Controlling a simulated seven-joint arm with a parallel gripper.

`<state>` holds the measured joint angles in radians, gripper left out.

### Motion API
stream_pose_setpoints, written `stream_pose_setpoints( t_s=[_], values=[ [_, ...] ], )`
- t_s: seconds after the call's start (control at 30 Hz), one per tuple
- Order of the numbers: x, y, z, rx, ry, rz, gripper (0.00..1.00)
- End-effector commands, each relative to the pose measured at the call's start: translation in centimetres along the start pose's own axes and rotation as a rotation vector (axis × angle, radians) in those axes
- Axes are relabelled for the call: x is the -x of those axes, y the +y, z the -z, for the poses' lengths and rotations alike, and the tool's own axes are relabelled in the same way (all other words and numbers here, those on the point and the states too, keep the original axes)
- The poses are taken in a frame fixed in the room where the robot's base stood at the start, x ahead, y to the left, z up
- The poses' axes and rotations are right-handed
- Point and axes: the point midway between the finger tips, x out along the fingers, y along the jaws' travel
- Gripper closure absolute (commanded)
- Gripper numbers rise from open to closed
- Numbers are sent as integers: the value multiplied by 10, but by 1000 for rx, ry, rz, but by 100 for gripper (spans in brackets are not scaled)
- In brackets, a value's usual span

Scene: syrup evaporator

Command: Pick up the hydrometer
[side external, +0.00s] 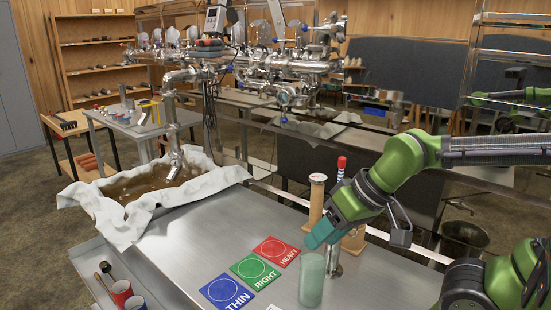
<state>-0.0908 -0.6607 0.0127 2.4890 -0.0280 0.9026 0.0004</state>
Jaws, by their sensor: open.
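A slim upright stem with a red top and dark and light bands, which looks like the hydrometer (341,165), shows behind my gripper. Its lower part is hidden by my gripper. A metal cylinder (334,263) shows below, roughly in line with it; I cannot tell whether the stem stands in it. My gripper (318,237) is open, with teal fingers angled down and left. In the picture its fingertips lie just above a pale green cylinder (312,281). I see nothing held, and contact cannot be told from this view.
Wooden cylindrical pieces (317,197) stand close behind my gripper. Blue THIN (228,291), green RIGHT (255,270) and red HEAVY (276,250) cards lie on the metal table (205,235). A cloth-edged pan (150,185) sits under the spout.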

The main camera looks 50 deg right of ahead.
Motion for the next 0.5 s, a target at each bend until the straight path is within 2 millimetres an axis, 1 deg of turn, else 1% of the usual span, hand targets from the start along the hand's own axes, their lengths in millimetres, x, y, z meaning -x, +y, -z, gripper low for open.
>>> stream_pose_setpoints(
  t_s=[0.03, 0.07, 0.1, 0.17, 0.23, 0.3, 0.37, 0.43, 0.5],
  values=[
    [-12, -2, -9, 90, -76, -44, 54],
    [-18, -1, -16, 164, -127, -81, 54],
    [-24, 2, -24, 276, -197, -137, 54],
    [-30, 11, -34, 458, -306, -226, 54],
    [-32, 23, -40, 677, -429, -335, 54],
    [-30, 35, -40, 895, -550, -450, 54],
    [-26, 42, -34, 1076, -650, -552, 54],
    [-19, 47, -23, 1270, -763, -675, 54],
    [-12, 46, -8, 1441, -870, -803, 54]
  ],
)
